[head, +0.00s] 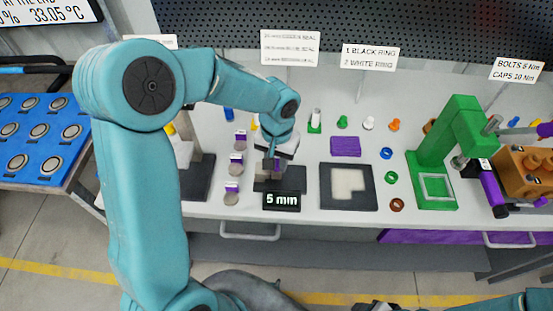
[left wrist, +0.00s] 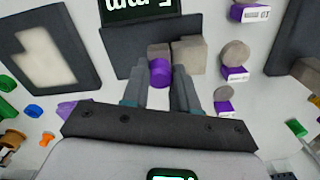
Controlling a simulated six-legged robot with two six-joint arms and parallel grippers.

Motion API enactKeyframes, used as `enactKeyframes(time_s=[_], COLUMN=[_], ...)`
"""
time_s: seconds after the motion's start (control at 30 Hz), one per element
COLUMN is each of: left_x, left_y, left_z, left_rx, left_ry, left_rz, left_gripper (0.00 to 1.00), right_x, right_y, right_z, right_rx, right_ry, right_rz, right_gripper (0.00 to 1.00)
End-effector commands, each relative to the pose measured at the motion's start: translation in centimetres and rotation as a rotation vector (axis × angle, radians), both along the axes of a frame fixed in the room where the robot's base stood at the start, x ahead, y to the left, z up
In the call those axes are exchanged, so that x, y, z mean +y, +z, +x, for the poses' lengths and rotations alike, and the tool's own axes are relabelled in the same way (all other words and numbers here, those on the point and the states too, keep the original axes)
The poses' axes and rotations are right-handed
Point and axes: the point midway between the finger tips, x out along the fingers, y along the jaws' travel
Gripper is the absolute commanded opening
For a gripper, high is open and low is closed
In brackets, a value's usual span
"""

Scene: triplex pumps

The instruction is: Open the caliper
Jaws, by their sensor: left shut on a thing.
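The caliper (head: 281,201) stands on the white bench, with a dark plate and a display reading 5 mm. In the left wrist view its dark plate (left wrist: 122,62) lies beyond the fingers, with two grey-brown blocks (left wrist: 190,55) side by side. A purple round piece (left wrist: 159,72) sits in front of the blocks. My left gripper (head: 271,176) is down at the caliper; in the left wrist view its fingers (left wrist: 160,88) are closed around the purple piece. The gripper's body hides part of the caliper in the head view.
Purple-marked round parts (head: 236,165) stand left of the caliper. A dark tray with a pale recess (head: 369,205) lies to its right. Beyond are a purple block (head: 345,146), coloured rings and a green press (head: 452,135). A blue rack (head: 38,140) is at the far left.

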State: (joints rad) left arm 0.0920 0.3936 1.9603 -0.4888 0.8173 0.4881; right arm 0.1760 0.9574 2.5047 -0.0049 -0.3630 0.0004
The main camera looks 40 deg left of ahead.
Motion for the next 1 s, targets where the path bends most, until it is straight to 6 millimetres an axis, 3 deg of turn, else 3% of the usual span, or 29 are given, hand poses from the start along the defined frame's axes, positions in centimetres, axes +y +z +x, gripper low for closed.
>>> enactKeyframes(time_s=[0.33,0.67,0.7,0.77,1.0], left_x=[-5.0,-5.5,-5.5,-5.5,-5.4], left_y=[-0.1,0.1,0.1,0.1,0.0], left_z=[3.2,3.5,3.5,3.5,3.4], left_rx=[-0.003,-0.008,-0.008,-0.007,-0.004], left_ry=[-0.003,-0.001,-0.001,-0.001,-0.001], left_rz=[-0.001,-0.004,-0.004,-0.004,-0.002], left_gripper=[0.00,0.00,0.32,0.51,0.54], right_x=[0.0,0.0,0.0,0.0,0.0], right_y=[-1.4,-1.4,-1.4,-1.4,-1.3], right_z=[0.0,0.0,0.0,0.0,0.0], right_rx=[0.000,0.000,0.000,0.000,0.000], right_ry=[0.000,0.000,0.000,0.000,0.000], right_rz=[0.000,0.000,0.000,0.000,0.000], right_gripper=[0.54,0.54,0.54,0.54,0.54])
